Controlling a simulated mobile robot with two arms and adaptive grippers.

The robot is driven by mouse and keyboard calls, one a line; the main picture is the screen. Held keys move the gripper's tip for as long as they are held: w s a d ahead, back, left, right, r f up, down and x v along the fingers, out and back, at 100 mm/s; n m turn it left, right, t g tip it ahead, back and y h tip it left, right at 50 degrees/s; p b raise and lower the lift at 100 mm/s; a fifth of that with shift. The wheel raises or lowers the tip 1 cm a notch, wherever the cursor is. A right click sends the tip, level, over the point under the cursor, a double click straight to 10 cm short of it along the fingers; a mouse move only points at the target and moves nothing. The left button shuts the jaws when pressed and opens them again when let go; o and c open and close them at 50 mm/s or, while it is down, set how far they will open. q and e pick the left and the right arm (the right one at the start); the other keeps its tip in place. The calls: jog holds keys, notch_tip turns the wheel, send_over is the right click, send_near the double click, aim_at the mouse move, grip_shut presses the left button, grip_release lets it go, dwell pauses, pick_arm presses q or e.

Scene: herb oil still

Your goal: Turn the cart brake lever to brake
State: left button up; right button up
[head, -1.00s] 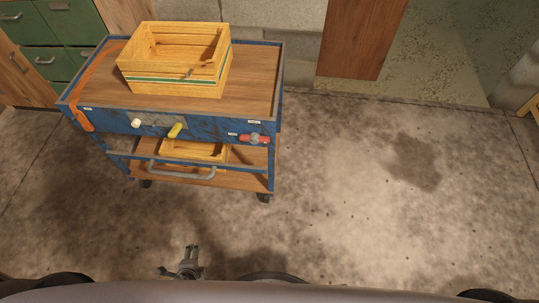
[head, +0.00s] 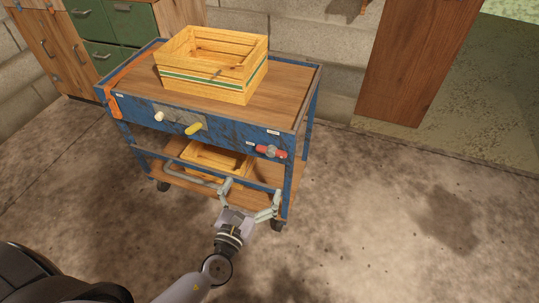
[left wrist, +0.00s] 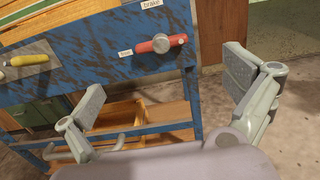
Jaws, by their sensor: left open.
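The cart brake lever (head: 271,152) is a red bar with a grey metal hub on the right of the cart's blue front panel. In the left wrist view the red lever (left wrist: 146,46) lies nearly level, its left end by a small label that looks like "free". A "brake" label (left wrist: 152,4) is above it. My left gripper (head: 248,195) is open and empty, below and in front of the lever, apart from it. In the left wrist view its spread fingers (left wrist: 165,92) frame the panel below the lever. My right gripper is not in view.
The blue cart (head: 140,128) has a yellow handle (head: 194,129) and a white knob (head: 159,117) left of the lever. A wooden crate (head: 215,85) stands on top. A grey bar handle (head: 185,174) projects below the panel, near my left gripper. Floor to the right is clear.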

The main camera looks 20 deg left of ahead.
aim_at(270, 153)
pick_arm(q)
jog(key=w, duration=1)
jog(key=shift+w+d, duration=0.2)
jog(key=shift+w, duration=0.8)
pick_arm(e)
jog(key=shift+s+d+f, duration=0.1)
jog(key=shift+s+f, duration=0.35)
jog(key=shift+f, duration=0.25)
pick_arm(q)
jog(key=c, duration=1.2)
jog(key=shift+o, duration=0.2)
